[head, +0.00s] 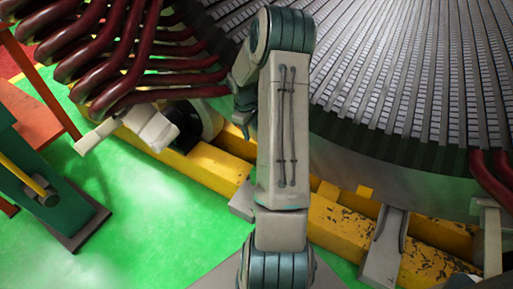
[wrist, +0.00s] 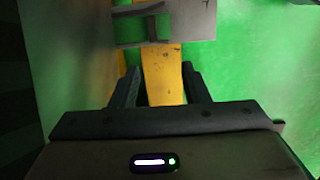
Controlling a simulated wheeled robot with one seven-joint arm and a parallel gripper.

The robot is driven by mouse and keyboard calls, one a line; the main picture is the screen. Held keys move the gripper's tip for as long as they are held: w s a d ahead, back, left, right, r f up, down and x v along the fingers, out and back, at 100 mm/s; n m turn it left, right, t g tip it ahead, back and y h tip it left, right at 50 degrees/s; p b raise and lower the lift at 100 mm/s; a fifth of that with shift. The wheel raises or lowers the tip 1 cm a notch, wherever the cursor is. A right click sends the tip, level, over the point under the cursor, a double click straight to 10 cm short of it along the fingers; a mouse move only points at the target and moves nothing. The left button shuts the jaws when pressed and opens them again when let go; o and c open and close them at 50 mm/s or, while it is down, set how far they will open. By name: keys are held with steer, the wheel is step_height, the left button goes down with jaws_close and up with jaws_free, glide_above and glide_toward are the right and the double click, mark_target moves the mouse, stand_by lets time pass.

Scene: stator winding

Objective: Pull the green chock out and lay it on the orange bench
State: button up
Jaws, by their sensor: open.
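My gripper (wrist: 160,76) is open in the wrist view, its two dark fingers apart. Between and beyond them is a yellow beam (wrist: 162,83), with nothing visibly held. In the head view I cannot make out the gripper; my own arm link covers the middle. I cannot pick out the green chock for certain in either view; the floor is green too. An orange structure (head: 38,106) at the left edge of the head view may be the orange bench; only part of it shows. It lies well left of my arm.
The big ribbed stator (head: 400,60) fills the upper right, with dark red coils (head: 110,50) at upper left. Yellow beams (head: 340,225) run beneath it. A dark green stand (head: 62,205) is at left. A grey plate (wrist: 180,22) lies ahead of the fingers. Green floor (head: 150,225) is open at lower left.

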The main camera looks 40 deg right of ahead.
step_height(320, 180, down, 7)
steer(key=d+b, duration=0.1)
steer(key=d, duration=0.2)
steer(key=shift+s, duration=0.15)
steer(key=f+b, duration=0.1)
steer(key=f, duration=0.3)
steer(key=s+f+b, duration=0.1)
steer(key=f+b, duration=0.1)
steer(key=f, duration=0.3)
steer(key=f+b, duration=0.1)
steer(key=f, duration=0.3)
steer(key=shift+s+d+f+b, duration=0.25)
steer(key=shift+f+b, duration=0.05)
jaws_close()
